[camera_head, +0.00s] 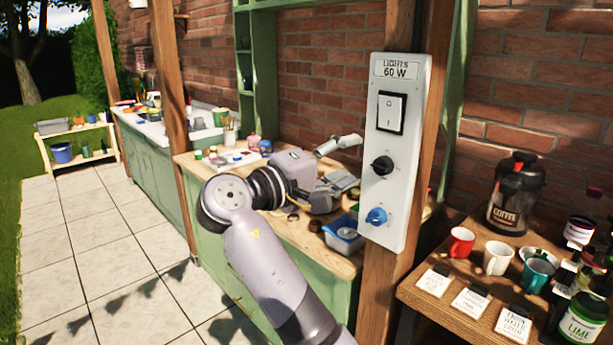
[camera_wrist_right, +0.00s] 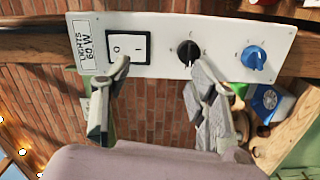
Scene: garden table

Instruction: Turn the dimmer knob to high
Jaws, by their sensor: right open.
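A white control panel (camera_head: 395,230) marked "LIGHTS 60 W" is fixed upright on a wooden post. It carries a rocker switch (camera_head: 391,113), a black knob (camera_head: 382,166) and, lowest, a blue knob (camera_head: 376,216). I cannot read which knob is the dimmer. My right gripper (camera_head: 343,167) is left of the panel, open and empty. In the right wrist view the panel lies sideways. There the right gripper (camera_wrist_right: 162,76) has one finger before the switch (camera_wrist_right: 128,47) and the other just below the black knob (camera_wrist_right: 188,52); the blue knob (camera_wrist_right: 254,57) is right of both. No contact shows.
A workbench (camera_head: 290,232) with a blue tub (camera_head: 343,238) and small items lies behind and below my right arm. A side table (camera_head: 430,300) with mugs, cards and a coffee pot (camera_head: 516,193) stands right of the post. Paved floor lies open at left.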

